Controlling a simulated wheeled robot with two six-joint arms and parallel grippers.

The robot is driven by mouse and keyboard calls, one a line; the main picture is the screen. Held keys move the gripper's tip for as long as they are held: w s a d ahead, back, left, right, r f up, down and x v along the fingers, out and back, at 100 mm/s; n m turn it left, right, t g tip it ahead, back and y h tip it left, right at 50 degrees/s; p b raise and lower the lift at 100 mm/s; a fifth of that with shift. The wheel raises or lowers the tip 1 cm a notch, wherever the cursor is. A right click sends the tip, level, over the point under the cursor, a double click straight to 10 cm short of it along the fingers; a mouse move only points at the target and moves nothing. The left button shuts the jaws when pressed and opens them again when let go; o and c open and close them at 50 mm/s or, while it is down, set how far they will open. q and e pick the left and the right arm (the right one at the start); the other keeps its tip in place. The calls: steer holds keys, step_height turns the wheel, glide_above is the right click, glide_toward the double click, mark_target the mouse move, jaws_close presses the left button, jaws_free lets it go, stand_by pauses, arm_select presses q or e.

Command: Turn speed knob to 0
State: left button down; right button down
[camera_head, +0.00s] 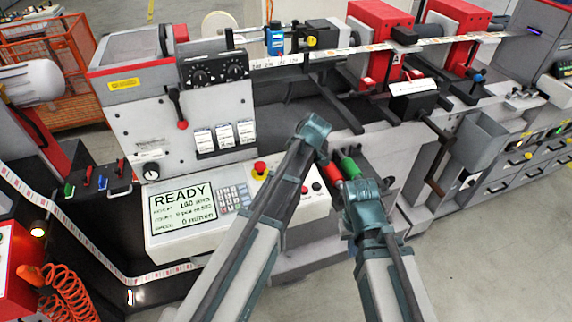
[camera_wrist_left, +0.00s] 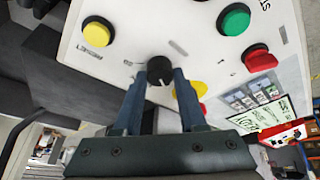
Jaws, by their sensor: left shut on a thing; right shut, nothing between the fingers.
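In the left wrist view a round black knob (camera_wrist_left: 160,70) with a white pointer line sits on the white button panel. The blue fingers of my left gripper (camera_wrist_left: 160,80) are shut on either side of it. The pointer line slants toward the lower right of that view. In the head view my left arm covers the knob and the left fingers. My right gripper (camera_head: 355,187) is shut and empty, close to the panel's right end. The display (camera_head: 184,210) reads READY, and its bottom line appears to show 0 m/min.
Near the knob are a yellow button (camera_wrist_left: 97,34), a green button (camera_wrist_left: 233,20) and a red button (camera_wrist_left: 260,59). A red emergency stop (camera_head: 260,167) stands beside the keypad. Red (camera_head: 328,170) and green (camera_head: 349,166) pieces are close to my right gripper.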

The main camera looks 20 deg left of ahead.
arm_select(q)
steer(key=shift+c, duration=2.3)
jaws_free()
steer(key=p+v, duration=1.2)
steer(key=v, duration=0.1)
steer(key=shift+d+r, duration=0.15)
steer(key=shift+r, duration=0.2)
